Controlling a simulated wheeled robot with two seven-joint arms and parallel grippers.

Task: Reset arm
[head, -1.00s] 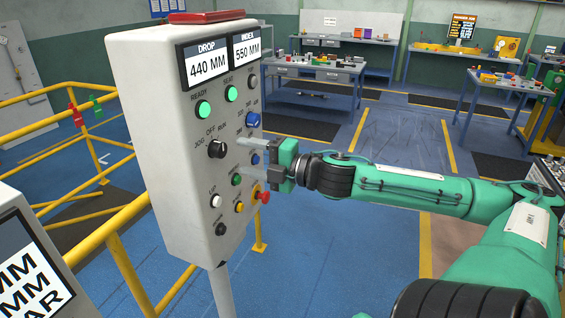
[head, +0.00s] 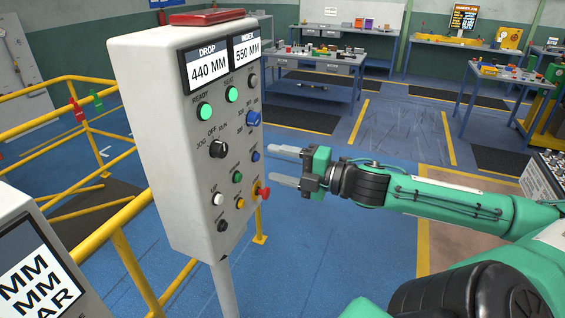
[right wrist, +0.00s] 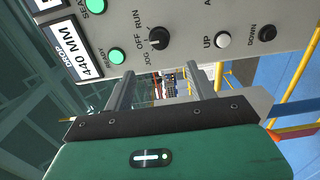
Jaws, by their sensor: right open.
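My right arm comes in from the right in the head view. Its gripper (head: 285,166) is open and empty, a short way right of the control panel (head: 165,140) and apart from it. In the right wrist view its two fingers (right wrist: 170,88) stand apart, with the panel face behind them. The panel carries a black JOG/OFF/RUN knob (head: 218,149), lit green READY (head: 204,111) and SEAL lamps, a blue selector (head: 253,118), several small buttons and a red mushroom button (head: 263,192). Its displays read DROP 440 MM and INDEX 550 MM. My left gripper is not in view.
Yellow railings (head: 120,250) stand left of and behind the panel. A second display box (head: 40,262) is at the lower left. Workbenches (head: 318,75) with parts stand at the back. The blue floor (head: 330,260) right of the panel is open.

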